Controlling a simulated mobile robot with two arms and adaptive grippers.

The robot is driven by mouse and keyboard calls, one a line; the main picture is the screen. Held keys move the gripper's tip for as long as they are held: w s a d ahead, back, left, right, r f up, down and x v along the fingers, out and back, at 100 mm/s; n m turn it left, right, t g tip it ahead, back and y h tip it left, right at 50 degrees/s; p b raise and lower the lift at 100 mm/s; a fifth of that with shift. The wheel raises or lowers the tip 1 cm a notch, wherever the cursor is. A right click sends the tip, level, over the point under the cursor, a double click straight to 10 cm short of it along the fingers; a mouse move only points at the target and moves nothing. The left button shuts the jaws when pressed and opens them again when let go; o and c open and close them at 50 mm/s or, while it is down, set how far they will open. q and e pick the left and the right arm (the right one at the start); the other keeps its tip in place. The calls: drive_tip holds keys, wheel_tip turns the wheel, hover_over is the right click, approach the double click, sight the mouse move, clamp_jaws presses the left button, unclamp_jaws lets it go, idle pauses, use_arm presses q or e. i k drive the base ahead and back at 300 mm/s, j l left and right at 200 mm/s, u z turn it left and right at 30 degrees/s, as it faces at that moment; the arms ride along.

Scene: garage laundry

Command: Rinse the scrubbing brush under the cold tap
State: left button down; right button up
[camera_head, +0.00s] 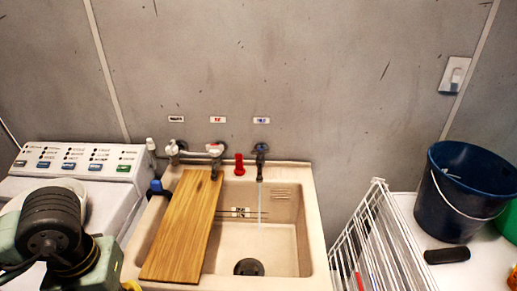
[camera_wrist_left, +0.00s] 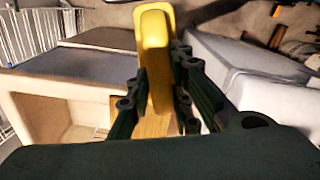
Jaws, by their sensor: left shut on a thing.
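My left gripper (camera_wrist_left: 161,78) is shut on a yellow block-like thing, which I take to be the scrubbing brush (camera_wrist_left: 155,32); no bristles show. In the head view only a yellow bit of the brush (camera_head: 131,286) shows at the bottom edge, left of the sink's front. The cold tap (camera_head: 261,150), under a blue-marked label, is at the right of the tap row. A thin water stream (camera_head: 260,205) falls from it into the sink (camera_head: 315,235). The brush is well apart from the stream. My right gripper is not in view.
A wooden board (camera_head: 185,230) lies across the sink's left part. A red-marked tap (camera_head: 216,150) and a red object (camera_head: 239,165) stand at the back. A washing machine (camera_head: 85,165) is left; a white wire rack (camera_head: 375,240) and blue bucket (camera_head: 455,200) are right.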

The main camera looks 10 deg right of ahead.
sight(260, 151)
drive_tip(key=i+z, duration=0.1)
drive_tip(key=z, duration=0.3)
drive_tip(key=i+z, duration=0.1)
drive_tip(key=z, duration=0.3)
drive_tip(key=j+z, duration=0.15)
drive_tip(key=z, duration=0.25)
drive_tip(key=i+j+z, duration=0.1)
drive_tip(key=z, duration=0.3)
